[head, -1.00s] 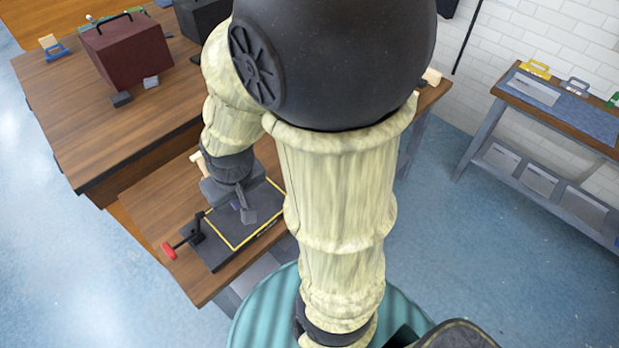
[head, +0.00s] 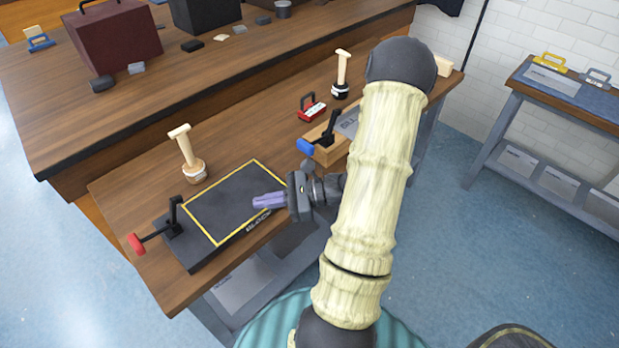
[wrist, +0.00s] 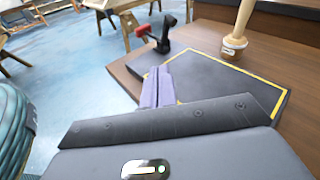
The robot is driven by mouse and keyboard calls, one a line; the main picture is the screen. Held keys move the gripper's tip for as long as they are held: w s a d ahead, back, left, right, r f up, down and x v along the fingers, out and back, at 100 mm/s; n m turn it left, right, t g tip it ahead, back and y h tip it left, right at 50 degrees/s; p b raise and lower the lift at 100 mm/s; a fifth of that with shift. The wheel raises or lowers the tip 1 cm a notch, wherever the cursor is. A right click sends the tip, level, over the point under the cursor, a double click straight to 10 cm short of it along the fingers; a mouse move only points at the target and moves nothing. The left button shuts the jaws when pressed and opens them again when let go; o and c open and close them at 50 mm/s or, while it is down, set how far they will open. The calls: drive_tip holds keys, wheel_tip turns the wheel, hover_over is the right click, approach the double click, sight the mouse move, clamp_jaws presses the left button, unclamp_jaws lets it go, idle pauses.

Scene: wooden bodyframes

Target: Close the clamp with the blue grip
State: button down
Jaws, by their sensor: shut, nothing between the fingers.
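The blue grip (head: 305,147) belongs to a toggle clamp (head: 325,133) with a black lever, mounted on a wooden block in the head view. Its black lever stands up and the blue grip points left. My gripper (head: 257,201) is shut and empty, its purple fingers pointing left over the near right edge of the black board. The clamp is behind and to the right of the fingers, apart from them. In the wrist view the shut fingers (wrist: 157,88) point across the board, and the blue grip is not seen.
A black board (head: 215,205) with a yellow outline carries another clamp with a red grip (head: 137,243), also in the wrist view (wrist: 147,30). A wooden-handled stamp (head: 190,160) stands behind the board. A second stamp (head: 341,75) and a small red case (head: 311,107) stand near the blue-grip clamp.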

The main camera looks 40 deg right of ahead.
drive_tip(key=s+d+f+m+t+h+b, duration=0.1)
drive_tip(key=d+f+m+t+h+b, duration=0.2)
drive_tip(key=d, duration=0.7)
drive_tip(key=s+d+f+m+t+h+b, duration=0.1)
drive_tip(key=d+f+m+t+h+b, duration=0.2)
drive_tip(key=d+f+m+t+h, duration=0.2)
drive_tip(key=d+m+t+h, duration=0.3)
drive_tip(key=d+m+h, duration=0.1)
drive_tip(key=d+m, duration=0.1)
drive_tip(key=shift+d+f, duration=0.25)
drive_tip(key=shift+f, duration=0.15)
drive_tip(key=x, duration=0.9)
drive_tip(key=shift+w+r, duration=0.25)
drive_tip(key=shift+w, duration=0.1)
drive_tip(key=shift+a+r+m+p, duration=0.1)
drive_tip(key=shift+r+m+p, duration=0.05)
drive_tip(key=shift+m+p, duration=0.2)
drive_tip(key=shift+r+p, duration=0.2)
drive_tip(key=shift+p, duration=0.2)
